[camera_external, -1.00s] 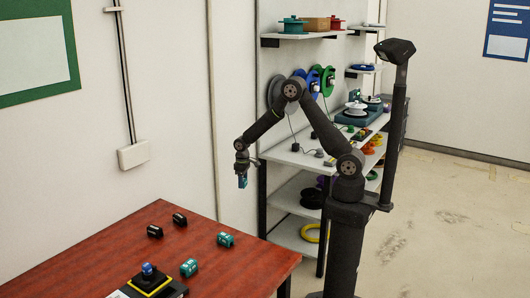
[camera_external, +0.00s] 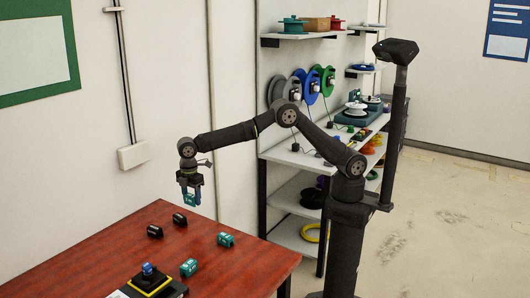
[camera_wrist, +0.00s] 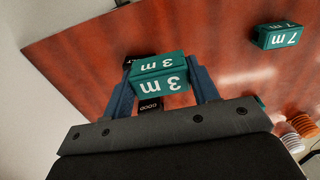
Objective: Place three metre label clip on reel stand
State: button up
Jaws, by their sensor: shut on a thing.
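The three metre label clip (camera_wrist: 160,75) is a teal block marked "3 m". My gripper (camera_external: 190,197) is shut on it, with a finger on either side, above the far end of the red table. The clip also shows in the external view (camera_external: 190,200), hanging below my wrist. I cannot tell for sure which thing is the reel stand. A black unit with a yellow-edged base and blue top (camera_external: 148,277) stands at the table's front. Grey, blue (camera_external: 307,87) and green reels stand above the white shelf.
On the red table (camera_external: 235,265) lie two teal clips (camera_external: 225,240) (camera_external: 189,267) and two black clips (camera_external: 155,231) (camera_external: 179,218). One teal clip reads "7 m" in the wrist view (camera_wrist: 277,36). A shelf rack (camera_external: 295,157) stands right of the table.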

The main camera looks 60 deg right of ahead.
jog(key=shift+n, duration=0.7)
jog(key=s+a, duration=0.1)
jog(key=s+a+r, duration=0.1)
jog(key=s+a, duration=0.1)
jog(key=shift+s+a+r, duration=0.2)
jog(key=shift+a+r, duration=0.1)
jog(key=shift+r, duration=0.05)
send_over(188, 247)
notch_tip(188, 247, down, 7)
jog(key=shift+r, duration=0.1)
notch_tip(188, 247, down, 3)
jog(key=shift+s+a+f, duration=0.1)
jog(key=shift+s+f, duration=0.05)
jog(key=shift+f, duration=0.25)
jog(key=shift+f, duration=0.1)
